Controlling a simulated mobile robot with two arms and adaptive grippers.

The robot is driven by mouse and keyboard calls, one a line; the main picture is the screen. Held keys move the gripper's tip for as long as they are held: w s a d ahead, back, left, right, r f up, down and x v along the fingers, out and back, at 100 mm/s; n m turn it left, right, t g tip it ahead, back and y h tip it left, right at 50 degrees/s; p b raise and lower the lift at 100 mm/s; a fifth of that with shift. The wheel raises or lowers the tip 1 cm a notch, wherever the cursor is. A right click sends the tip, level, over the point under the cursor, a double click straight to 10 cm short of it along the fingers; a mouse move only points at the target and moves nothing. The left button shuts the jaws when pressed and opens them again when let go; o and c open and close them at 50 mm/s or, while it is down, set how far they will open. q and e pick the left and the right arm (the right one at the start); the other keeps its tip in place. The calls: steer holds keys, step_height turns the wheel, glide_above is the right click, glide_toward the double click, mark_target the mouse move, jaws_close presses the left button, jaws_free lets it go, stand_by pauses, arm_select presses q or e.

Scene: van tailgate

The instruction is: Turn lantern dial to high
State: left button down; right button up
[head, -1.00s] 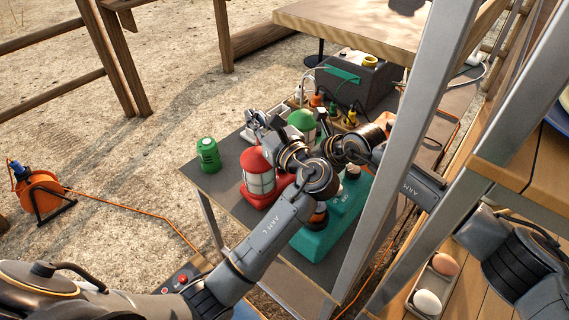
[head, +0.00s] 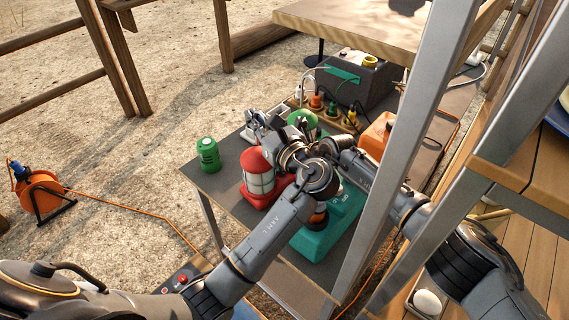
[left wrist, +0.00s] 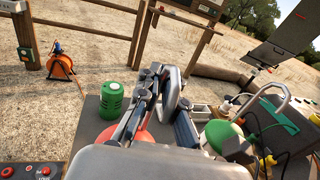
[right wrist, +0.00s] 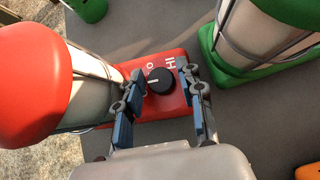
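The red lantern (head: 258,178) stands upright on the grey table. The right wrist view shows its red base, black dial (right wrist: 160,81) and white "HI" mark. The dial's white line points left; a second label is partly hidden by a finger. My right gripper (right wrist: 163,82) is open, its fingers on either side of the dial with a visible gap on the right. In the head view its fingers are hidden behind my left arm. My left gripper (head: 256,124) is above the lantern's far side; its fingers look apart (left wrist: 168,95), with a grey piece between them that I cannot identify.
A green lantern (right wrist: 262,35) stands close beside the red one. A green canister (head: 208,154) is at the table's left corner. A teal box (head: 318,240) is in front, an orange object (head: 377,138) to the right. A grey metal post (head: 388,170) rises near my right arm.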

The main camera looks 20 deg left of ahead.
jaws_close()
steer(key=shift+m+t+h, duration=0.3)
steer(key=shift+m+t, duration=0.2)
steer(key=shift+m, duration=0.2)
steer(key=shift+o, duration=0.8)
jaws_free()
steer(key=shift+n+g, duration=0.3)
steer(key=shift+n, duration=0.1)
